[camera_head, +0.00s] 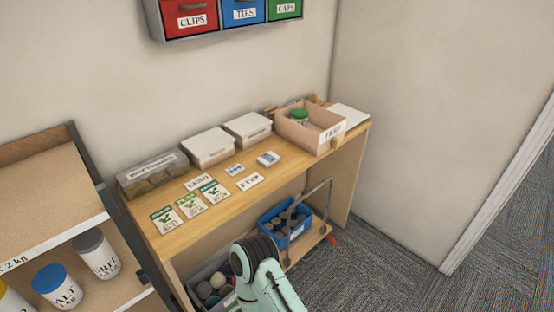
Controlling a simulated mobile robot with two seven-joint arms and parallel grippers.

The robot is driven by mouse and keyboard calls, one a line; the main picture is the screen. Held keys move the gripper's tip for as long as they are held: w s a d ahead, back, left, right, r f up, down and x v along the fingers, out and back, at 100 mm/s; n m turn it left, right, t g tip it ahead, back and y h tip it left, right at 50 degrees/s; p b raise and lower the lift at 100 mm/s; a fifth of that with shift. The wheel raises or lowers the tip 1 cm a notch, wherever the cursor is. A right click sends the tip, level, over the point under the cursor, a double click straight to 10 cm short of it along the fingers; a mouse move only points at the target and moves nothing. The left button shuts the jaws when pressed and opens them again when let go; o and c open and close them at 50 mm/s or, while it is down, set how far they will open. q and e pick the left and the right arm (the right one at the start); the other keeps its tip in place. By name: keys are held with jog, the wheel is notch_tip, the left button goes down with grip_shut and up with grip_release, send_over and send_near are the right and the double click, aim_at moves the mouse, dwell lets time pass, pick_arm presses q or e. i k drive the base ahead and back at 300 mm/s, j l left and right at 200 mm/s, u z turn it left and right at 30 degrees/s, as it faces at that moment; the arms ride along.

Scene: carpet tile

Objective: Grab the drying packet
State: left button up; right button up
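Two small white-and-blue items lie on the wooden bench top: a flat one with blue marks (235,170) near the middle, and a slightly thicker one (268,159) to its right. Either could be the drying packet; their print is too small to read. One pale green arm of mine (265,285) shows at the bottom centre, low in front of the bench. I cannot make out either gripper's fingers, and nothing of mine touches the bench top.
Several green-and-white seed packets (190,203) lie at the bench's left, with label cards (250,181) nearby. White boxes (208,147), a clear bin (152,173) and an open cardboard box (310,128) line the back. A blue crate (284,231) sits below. Carpet right is clear.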

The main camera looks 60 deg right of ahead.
aim_at(268, 158)
jog(key=z, duration=1.85)
jog(key=i+l+u, duration=0.1)
jog(key=u, duration=0.8)
jog(key=l+u, duration=0.8)
jog(key=l, duration=0.25)
jog(key=l+u, duration=0.1)
jog(key=l, duration=0.45)
jog(key=k+l+u, duration=0.1)
jog(key=l, duration=0.4)
